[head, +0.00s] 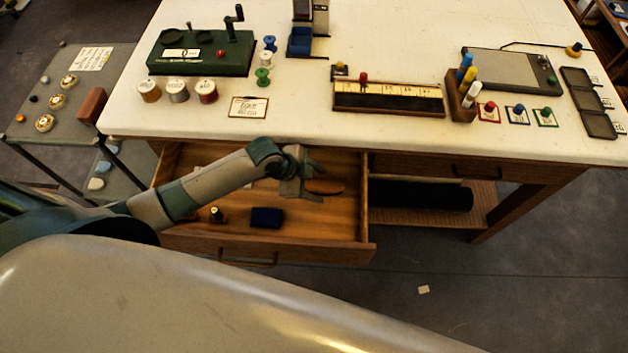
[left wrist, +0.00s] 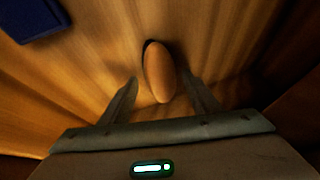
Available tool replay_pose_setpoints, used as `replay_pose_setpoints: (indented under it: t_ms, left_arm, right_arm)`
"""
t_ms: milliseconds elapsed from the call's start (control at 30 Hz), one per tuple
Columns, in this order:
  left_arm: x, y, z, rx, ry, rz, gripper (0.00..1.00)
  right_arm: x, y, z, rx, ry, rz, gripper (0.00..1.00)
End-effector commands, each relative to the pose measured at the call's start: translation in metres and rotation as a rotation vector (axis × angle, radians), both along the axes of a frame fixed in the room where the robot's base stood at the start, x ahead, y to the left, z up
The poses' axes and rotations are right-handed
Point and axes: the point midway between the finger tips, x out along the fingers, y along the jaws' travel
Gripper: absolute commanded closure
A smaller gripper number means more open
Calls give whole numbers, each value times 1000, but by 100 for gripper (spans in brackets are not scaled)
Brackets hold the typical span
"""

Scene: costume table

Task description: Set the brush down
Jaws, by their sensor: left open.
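The brush, a brown oval piece (head: 326,187), is in the open wooden drawer (head: 340,222) under the table top. In the left wrist view the brush (left wrist: 158,70) appears to lie on the drawer floor, with a dark shadow along its edge. My left gripper (head: 316,186) is open and reaches into the drawer from the left. In the left wrist view its two fingers (left wrist: 160,86) stand apart on both sides of the brush's near end, with gaps visible. The brush's bristles cannot be made out. My right gripper is not in view.
A dark blue box (head: 266,217) and a small dark bottle-like item (head: 216,214) lie in the drawer's front left. The white table top (head: 300,129) overhangs the drawer's back. The drawer floor right of the brush looks clear.

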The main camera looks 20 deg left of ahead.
Motion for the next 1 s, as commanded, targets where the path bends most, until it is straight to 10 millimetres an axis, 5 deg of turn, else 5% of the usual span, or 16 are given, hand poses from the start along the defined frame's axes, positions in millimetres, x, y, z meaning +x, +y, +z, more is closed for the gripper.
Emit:
replay_pose_setpoints:
  t_ms: [367,1000]
  left_arm:
    - [-8,11,22,1,-2,-1,44]
    - [-37,48,101,0,0,0,44]
  right_arm:
    - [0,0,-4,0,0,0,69]
    - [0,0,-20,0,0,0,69]
